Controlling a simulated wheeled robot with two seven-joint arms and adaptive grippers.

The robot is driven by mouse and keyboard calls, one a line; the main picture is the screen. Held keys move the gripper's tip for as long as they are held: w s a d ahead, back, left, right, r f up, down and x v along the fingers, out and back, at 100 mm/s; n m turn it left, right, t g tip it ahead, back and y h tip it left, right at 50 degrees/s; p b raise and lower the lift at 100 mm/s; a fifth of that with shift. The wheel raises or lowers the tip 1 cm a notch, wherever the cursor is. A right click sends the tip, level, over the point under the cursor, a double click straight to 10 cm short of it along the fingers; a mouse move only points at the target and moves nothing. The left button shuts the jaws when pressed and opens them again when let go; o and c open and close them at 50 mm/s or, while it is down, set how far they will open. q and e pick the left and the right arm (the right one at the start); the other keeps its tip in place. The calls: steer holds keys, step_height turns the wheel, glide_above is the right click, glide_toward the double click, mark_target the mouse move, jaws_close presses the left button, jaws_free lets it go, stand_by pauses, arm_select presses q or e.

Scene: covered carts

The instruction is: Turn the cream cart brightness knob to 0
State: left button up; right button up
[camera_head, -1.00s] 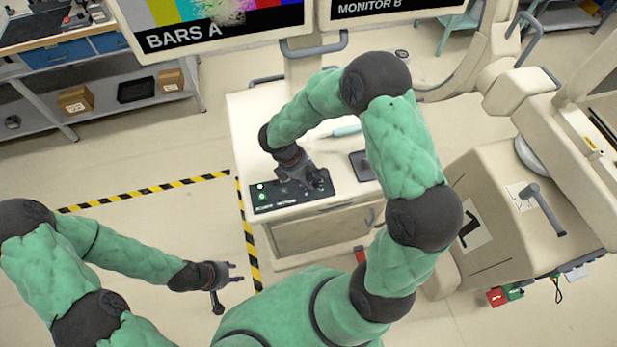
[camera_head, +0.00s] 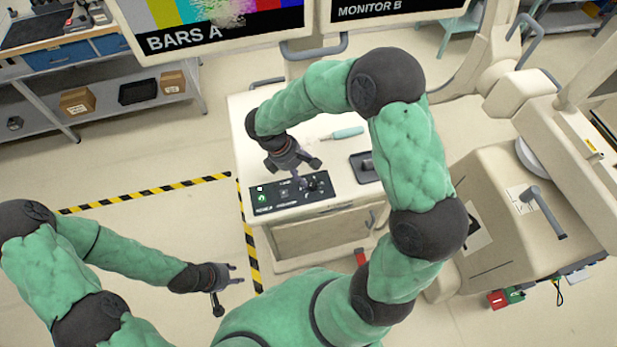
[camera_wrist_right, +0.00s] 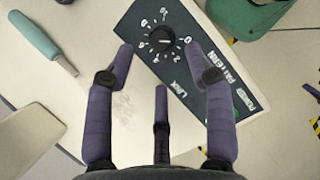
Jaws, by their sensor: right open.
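The cream cart (camera_head: 245,125) carries a black control panel (camera_head: 264,208) along its front edge. In the right wrist view a round black knob (camera_wrist_right: 161,40) sits on the panel, ringed by white numbers. A short white mark on it seems to point right, toward the 0. No brightness label is readable. My right gripper (camera_head: 298,174) is above the panel, open and empty. In the right wrist view its fingers (camera_wrist_right: 160,68) are spread, with the knob ahead between the two outer tips and apart from them. My left gripper (camera_head: 236,275) is open and empty over the floor, left of the cart.
A teal-handled tool (camera_head: 347,132) and a small dark tray (camera_head: 359,172) lie on the cart top near my right arm. Two monitors (camera_head: 185,38) stand behind. A bulky cream machine (camera_head: 500,230) stands on the right.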

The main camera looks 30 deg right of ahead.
steer(key=v, duration=0.5)
steer(key=shift+r, duration=0.1)
steer(key=shift+s, duration=0.1)
stand_by(0.4)
